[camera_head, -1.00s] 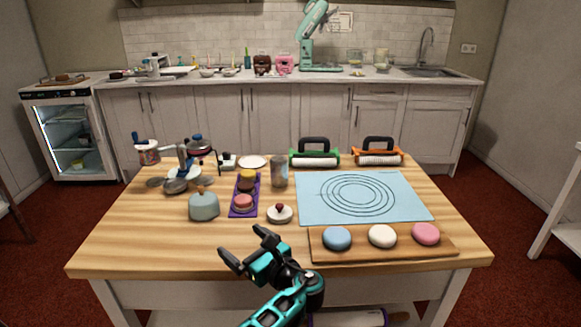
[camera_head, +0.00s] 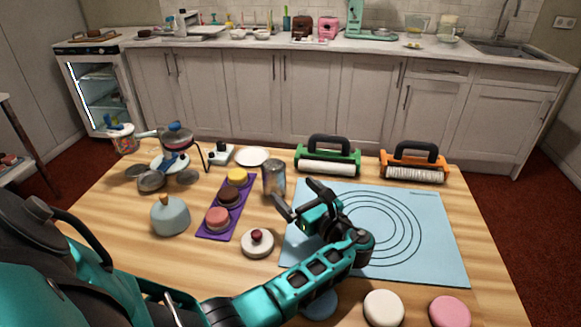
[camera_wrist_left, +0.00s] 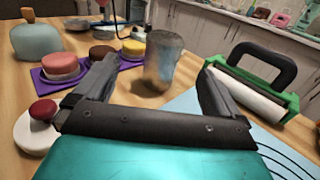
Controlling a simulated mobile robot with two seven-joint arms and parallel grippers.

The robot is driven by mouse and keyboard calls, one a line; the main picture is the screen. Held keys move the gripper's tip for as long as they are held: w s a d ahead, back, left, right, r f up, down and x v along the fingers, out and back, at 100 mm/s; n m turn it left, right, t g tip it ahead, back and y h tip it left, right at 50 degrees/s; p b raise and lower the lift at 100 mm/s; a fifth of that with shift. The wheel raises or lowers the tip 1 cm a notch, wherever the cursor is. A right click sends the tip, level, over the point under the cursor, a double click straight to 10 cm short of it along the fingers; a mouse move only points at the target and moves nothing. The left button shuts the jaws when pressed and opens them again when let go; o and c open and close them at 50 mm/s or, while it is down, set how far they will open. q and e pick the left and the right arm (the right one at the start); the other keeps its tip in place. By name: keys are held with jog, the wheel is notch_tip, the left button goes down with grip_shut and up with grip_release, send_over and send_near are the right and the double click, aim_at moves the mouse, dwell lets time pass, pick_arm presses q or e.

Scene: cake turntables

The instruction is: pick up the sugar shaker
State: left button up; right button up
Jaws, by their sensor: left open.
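The sugar shaker appears to be the grey, metallic-looking cylinder (camera_head: 274,176) standing upright on the table, between the purple tray and the blue mat. It also shows in the left wrist view (camera_wrist_left: 161,62), beyond and between the fingers. My left gripper (camera_head: 294,193) is open and empty, close in front of the shaker, its fingers pointing toward it. In the left wrist view the open fingers (camera_wrist_left: 160,68) frame the shaker, with a visible space between it and the palm. Whether the fingertips reach its sides is unclear. My right gripper is not in view.
The purple tray (camera_head: 210,234) with several cakes lies left of the shaker. A white round pot with a red knob (camera_head: 257,243) stands nearer. The blue mat (camera_head: 445,255) lies right, below the green roller (camera_head: 327,157) and orange roller (camera_head: 412,164). A white plate (camera_head: 252,157) lies behind.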

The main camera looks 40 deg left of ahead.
aim_at(279, 175)
pick_arm(q)
jog(key=shift+w, duration=0.3)
jog(key=shift+w+a, duration=0.2)
jog(key=shift+a, duration=0.25)
jog(key=b+x, duration=0.3)
jog(key=x, duration=0.2)
jog(key=shift+a+f, duration=0.1)
jog(key=shift+a, duration=0.3)
jog(key=shift+w+a, duration=0.1)
jog(key=shift+a, duration=0.4)
jog(key=shift+w+a+b, duration=0.2)
jog(key=shift+a+b, duration=0.3)
jog(key=shift+b, duration=0.15)
jog(key=b+x, duration=0.2)
jog(key=x, duration=0.1)
jog(key=shift+w+a, duration=0.2)
jog(key=shift+a, duration=0.25)
jog(key=shift+r, duration=0.25)
jog(key=c, duration=1.3)
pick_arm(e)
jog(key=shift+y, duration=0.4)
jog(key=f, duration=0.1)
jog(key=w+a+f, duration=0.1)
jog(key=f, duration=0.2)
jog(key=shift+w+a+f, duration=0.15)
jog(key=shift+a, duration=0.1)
